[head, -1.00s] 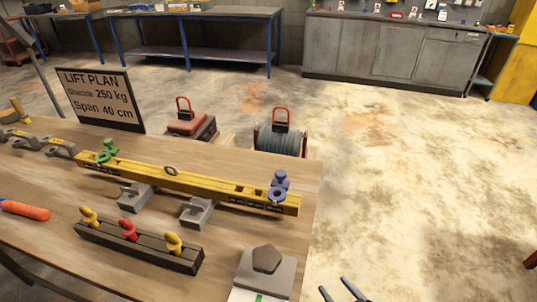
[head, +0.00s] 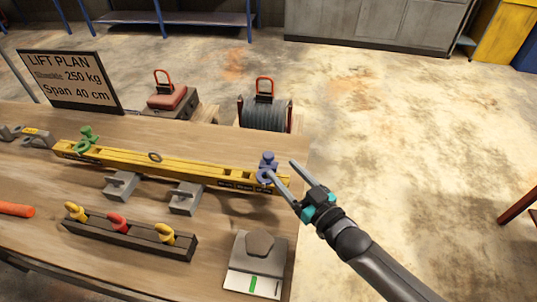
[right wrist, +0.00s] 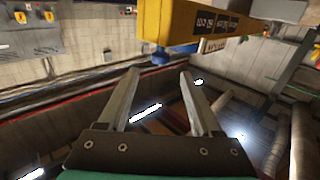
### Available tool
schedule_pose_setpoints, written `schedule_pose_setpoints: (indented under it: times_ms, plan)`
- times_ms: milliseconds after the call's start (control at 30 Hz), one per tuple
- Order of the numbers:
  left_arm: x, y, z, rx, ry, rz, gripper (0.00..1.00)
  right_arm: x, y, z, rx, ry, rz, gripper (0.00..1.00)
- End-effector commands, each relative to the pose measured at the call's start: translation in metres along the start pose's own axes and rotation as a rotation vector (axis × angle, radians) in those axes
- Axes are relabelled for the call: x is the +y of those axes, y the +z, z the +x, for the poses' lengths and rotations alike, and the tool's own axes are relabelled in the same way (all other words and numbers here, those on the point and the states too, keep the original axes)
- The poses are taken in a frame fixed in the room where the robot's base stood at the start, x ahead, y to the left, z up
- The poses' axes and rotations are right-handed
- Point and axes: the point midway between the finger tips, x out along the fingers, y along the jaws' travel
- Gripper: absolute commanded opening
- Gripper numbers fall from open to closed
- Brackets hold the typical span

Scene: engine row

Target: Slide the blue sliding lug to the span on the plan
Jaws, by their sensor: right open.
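The blue sliding lug (head: 266,168) sits at the right end of the yellow beam (head: 190,172). A green lug (head: 86,139) sits near the beam's left end. The plan board (head: 70,80) stands at the back left and reads "Span 40 cm". My right gripper (head: 284,172) is open, its fingers beside the blue lug at the beam's right end; I cannot tell if one touches it. In the right wrist view the open fingers (right wrist: 160,80) point toward the beam's end (right wrist: 190,22), with a bit of the blue lug (right wrist: 160,55) below it. My left gripper is not in view.
Two grey blocks (head: 186,198) stand under the beam. A dark rack (head: 130,235) with yellow and red hooks lies in front. A grey plate with a dark weight (head: 259,244) is at the front right. A cable drum (head: 264,113) and a red-topped box (head: 171,100) stand behind.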

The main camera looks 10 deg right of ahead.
Motion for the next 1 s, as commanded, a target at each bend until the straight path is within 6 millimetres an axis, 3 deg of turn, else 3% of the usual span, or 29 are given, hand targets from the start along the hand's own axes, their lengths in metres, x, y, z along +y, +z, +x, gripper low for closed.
schedule_pose_setpoints:
  times_ms: [300,500,900,1000]
  plan:
    - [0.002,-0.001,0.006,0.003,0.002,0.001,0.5,0.0,0.0,0.051,0.002,0.0,0.0,0.66]
    - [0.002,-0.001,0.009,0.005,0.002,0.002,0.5,0.0,0.001,0.07,0.0,0.0,0.0,0.66]
    - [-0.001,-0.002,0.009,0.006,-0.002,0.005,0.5,0.0,0.0,0.077,-0.001,0.0,0.0,0.66]
    - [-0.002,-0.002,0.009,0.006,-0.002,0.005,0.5,0.0,0.0,0.076,-0.001,0.0,0.0,0.57]
